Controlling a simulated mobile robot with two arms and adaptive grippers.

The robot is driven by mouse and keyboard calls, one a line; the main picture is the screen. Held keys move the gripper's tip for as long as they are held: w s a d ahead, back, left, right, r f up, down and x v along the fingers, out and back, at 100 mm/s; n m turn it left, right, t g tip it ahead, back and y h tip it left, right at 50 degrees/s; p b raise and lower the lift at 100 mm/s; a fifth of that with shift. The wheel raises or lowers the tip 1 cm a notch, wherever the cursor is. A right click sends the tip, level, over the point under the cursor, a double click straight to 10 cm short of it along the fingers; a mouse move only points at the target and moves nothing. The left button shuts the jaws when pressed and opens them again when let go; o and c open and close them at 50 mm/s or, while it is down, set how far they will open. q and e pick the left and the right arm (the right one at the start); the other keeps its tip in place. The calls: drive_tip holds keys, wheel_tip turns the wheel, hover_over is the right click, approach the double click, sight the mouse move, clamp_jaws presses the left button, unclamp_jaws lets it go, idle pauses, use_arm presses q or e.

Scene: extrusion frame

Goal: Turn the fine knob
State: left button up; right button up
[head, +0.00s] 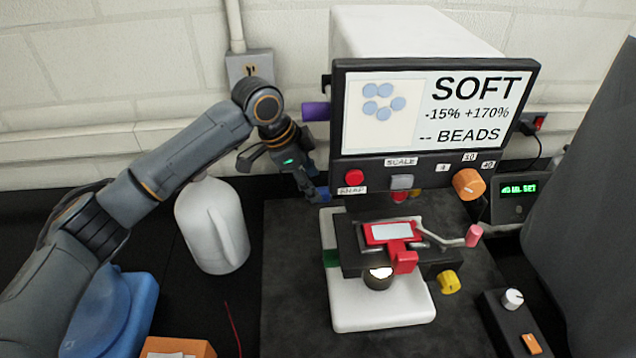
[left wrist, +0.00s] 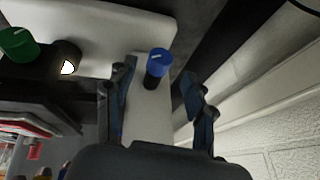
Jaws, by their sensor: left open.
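The microscope has a white base (head: 382,318) and a black stage (head: 350,255) under a screen (head: 432,108) reading SOFT. No knob is labelled fine. In the left wrist view, a blue knob (left wrist: 158,62) with a white mark sits on a white part, and a green knob (left wrist: 18,44) is at the far left. My left gripper (head: 314,186) is at the microscope's left side, below the screen. In the left wrist view my left gripper (left wrist: 160,80) is open, its fingers on either side of the blue knob; contact is unclear. My right gripper does not show.
A purple knob (head: 315,111) sticks out left of the screen. An orange knob (head: 467,184) and a yellow knob (head: 449,282) are on the right. A white jug (head: 212,225) stands left of the microscope. A control box (head: 515,325) is at lower right.

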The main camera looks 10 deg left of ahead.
sight(323, 194)
use_arm(q)
drive_tip(key=shift+p+x, duration=0.4)
drive_tip(key=shift+x, duration=1.6)
clamp_jaws()
